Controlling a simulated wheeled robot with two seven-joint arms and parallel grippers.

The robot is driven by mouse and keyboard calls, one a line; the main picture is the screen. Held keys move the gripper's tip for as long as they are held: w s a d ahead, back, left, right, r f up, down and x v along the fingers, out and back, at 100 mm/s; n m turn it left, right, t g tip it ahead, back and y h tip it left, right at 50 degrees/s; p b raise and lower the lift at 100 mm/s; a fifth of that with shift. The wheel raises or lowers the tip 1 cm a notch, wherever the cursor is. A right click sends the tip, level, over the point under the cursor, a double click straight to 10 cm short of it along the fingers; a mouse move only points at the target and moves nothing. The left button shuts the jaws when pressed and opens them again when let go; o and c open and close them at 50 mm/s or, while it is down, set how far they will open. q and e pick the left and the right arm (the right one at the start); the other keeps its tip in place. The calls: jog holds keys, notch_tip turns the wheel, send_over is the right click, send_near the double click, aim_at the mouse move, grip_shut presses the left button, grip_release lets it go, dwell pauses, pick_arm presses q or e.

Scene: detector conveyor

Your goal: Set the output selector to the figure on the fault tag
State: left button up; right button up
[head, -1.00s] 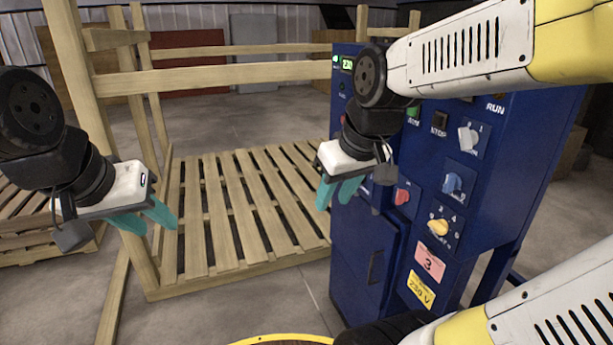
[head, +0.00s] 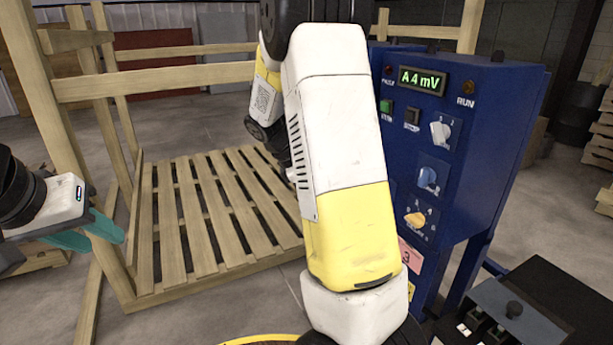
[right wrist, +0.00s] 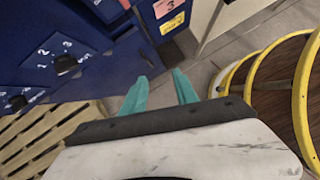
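The blue cabinet (head: 480,150) carries a lit display (head: 422,80) reading "A 4 mV". Below it are a white knob (head: 440,131), a blue knob (head: 427,179) and a yellow knob (head: 415,219); their labels are too small to read surely. A pink tag (head: 408,256) marked 3 is partly hidden by my right arm; it also shows in the right wrist view (right wrist: 167,7). There, a black knob (right wrist: 66,65) has the figures 1, 2, 3 around it. My right gripper (right wrist: 160,82) is open and empty; in the head view my arm hides it. My left gripper (head: 98,232) is open, empty, away from the cabinet.
A yellow tag (right wrist: 173,23) sits beside the pink one. A wooden pallet frame (head: 205,220) stands left of the cabinet. A dark bench with a grey box (head: 515,310) fills the lower right. A round yellow-rimmed thing (right wrist: 240,85) lies right in the wrist view.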

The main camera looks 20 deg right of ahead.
jog(key=w+d+f+n+t+h, duration=0.1)
jog(key=w+d+f+n+h, duration=0.15)
jog(key=w+n+h, duration=0.45)
jog(key=w+d+f+n+t+h, duration=0.1)
jog(key=w+d+f+n+h, duration=0.15)
jog(key=w+n+h, duration=0.45)
jog(key=w+d+n+y, duration=0.2)
jog(key=w+d, duration=0.1)
jog(key=d, duration=0.3)
jog(key=shift+d+f+t, duration=0.35)
jog(key=shift+f+t, duration=0.05)
jog(key=shift+f, duration=0.05)
grip_shut()
